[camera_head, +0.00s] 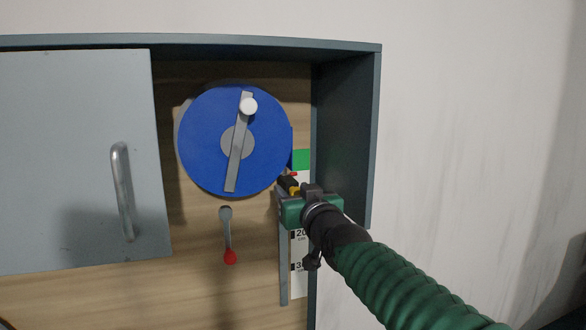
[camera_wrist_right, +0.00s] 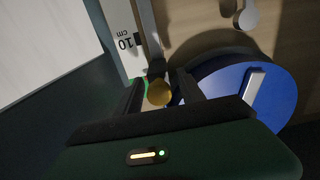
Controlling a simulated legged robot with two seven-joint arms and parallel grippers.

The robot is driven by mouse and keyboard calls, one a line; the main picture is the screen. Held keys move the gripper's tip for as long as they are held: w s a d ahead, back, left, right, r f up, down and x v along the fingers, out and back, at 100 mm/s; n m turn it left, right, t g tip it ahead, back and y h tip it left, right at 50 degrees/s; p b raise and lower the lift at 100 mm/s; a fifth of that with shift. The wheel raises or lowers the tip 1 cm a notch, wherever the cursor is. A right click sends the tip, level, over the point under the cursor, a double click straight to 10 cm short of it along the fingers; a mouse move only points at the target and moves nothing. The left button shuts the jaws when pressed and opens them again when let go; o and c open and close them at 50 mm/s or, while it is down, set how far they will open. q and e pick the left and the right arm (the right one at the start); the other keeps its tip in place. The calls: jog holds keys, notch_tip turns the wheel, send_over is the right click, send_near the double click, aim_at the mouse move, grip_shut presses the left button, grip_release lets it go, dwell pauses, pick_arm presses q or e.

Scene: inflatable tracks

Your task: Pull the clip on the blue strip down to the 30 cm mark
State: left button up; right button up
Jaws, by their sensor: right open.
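The clip shows as a black piece with a yellow round knob (camera_wrist_right: 159,92) in the right wrist view. In the head view its yellow part (camera_head: 294,190) is at the upper end of a grey rail (camera_head: 283,265). My right gripper (camera_wrist_right: 160,86) is open, with its fingers on either side of the knob; I cannot tell whether they touch it. The 10 cm mark (camera_wrist_right: 127,42) shows in the wrist view. A narrow blue edge shows above the clip. My left gripper is not in view.
A blue disc (camera_head: 207,145) with a grey crank bar and white knob (camera_head: 248,106) is left of the clip. Below it hangs a red-tipped lever (camera_head: 230,256). A grey door (camera_head: 70,150) is at left, and the dark cabinet side wall (camera_head: 345,130) is close at right.

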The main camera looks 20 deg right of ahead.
jog(key=shift+w+f, duration=0.2)
jog(key=shift+w, duration=0.25)
jog(key=shift+w+f, duration=0.2)
jog(key=shift+w, duration=0.25)
jog(key=shift+s+r, duration=0.15)
jog(key=shift+s, duration=0.05)
grip_shut()
dwell(0.5)
